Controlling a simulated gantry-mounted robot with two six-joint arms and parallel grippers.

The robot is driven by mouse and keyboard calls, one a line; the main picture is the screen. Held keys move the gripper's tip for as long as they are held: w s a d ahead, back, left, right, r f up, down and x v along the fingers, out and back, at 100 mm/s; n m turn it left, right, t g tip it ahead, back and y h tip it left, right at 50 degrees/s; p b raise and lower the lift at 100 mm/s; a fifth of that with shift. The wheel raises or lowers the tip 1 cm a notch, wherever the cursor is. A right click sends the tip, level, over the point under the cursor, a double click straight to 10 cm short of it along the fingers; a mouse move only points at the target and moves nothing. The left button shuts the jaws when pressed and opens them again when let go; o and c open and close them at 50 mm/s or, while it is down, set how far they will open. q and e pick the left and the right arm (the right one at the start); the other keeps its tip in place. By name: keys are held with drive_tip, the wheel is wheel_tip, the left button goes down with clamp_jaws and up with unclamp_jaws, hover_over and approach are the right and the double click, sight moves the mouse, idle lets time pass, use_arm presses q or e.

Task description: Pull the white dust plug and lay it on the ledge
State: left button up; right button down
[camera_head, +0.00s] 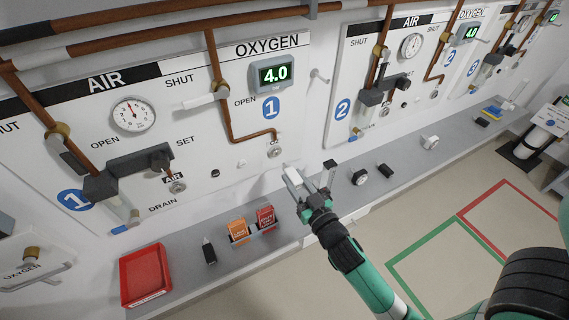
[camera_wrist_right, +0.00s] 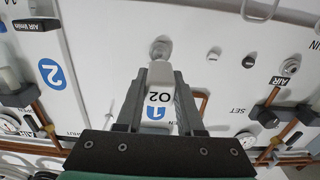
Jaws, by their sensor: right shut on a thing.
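In the right wrist view the outlet (camera_wrist_right: 161,50) shows just past the plug's end. The grey ledge (camera_head: 190,222) runs along the foot of the panel, below the gripper. My left gripper is not in view.
On the ledge are a red tray (camera_head: 145,275), a black item (camera_head: 209,251), an orange card (camera_head: 238,230) and a red card (camera_head: 265,217). A round fitting (camera_head: 360,177), a black block (camera_head: 385,171) and a white fitting (camera_head: 430,143) lie further right. Bare ledge shows between them.

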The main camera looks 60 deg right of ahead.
sight(299, 186)
drive_tip(key=shift+b+v, duration=0.7)
drive_tip(key=shift+v, duration=1.35)
drive_tip(key=shift+f, duration=0.1)
